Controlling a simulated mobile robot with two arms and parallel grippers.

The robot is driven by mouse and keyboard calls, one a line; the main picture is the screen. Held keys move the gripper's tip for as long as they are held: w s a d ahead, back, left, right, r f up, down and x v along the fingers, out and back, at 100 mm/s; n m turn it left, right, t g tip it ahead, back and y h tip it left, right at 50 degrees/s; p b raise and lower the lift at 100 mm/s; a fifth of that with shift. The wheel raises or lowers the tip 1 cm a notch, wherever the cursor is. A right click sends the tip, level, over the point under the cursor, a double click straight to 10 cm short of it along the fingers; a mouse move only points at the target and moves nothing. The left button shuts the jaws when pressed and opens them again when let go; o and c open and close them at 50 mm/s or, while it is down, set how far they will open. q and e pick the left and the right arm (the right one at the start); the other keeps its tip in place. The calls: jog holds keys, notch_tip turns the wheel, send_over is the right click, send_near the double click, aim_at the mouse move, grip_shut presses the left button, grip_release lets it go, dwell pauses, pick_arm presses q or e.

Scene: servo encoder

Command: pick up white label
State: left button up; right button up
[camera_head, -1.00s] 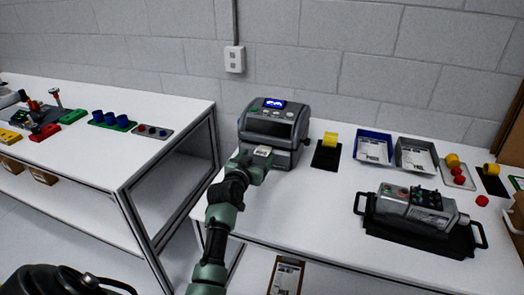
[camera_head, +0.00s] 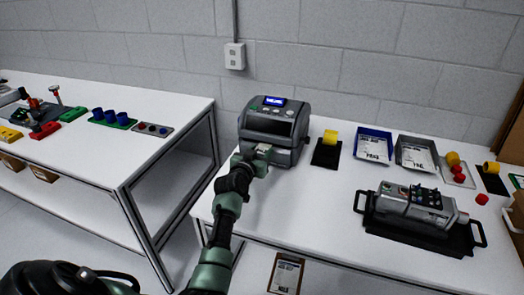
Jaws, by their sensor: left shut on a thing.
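The white label (camera_head: 264,149) shows as a small pale patch at the front of the grey label printer (camera_head: 272,128), on the right table. My left gripper (camera_head: 262,153) is at the printer's front, right at the label, and is shut on it. The gripper's own fingers hide part of the label and the printer's lower front. The printer's small blue screen is lit. My right gripper is not in view.
Right of the printer lie a black mat with a yellow roll (camera_head: 330,137), a blue tray (camera_head: 374,134) and a grey tray (camera_head: 415,140) with printed sheets. A servo unit (camera_head: 418,206) sits on a black handled tray (camera_head: 420,238). The front left of this table is clear.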

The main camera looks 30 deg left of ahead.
aim_at(261, 152)
pick_arm(q)
jog(key=shift+r, duration=0.65)
notch_tip(261, 152, up, 19)
jog(key=b, duration=0.1)
jog(key=shift+f+b, duration=0.15)
jog(key=shift+b, duration=0.2)
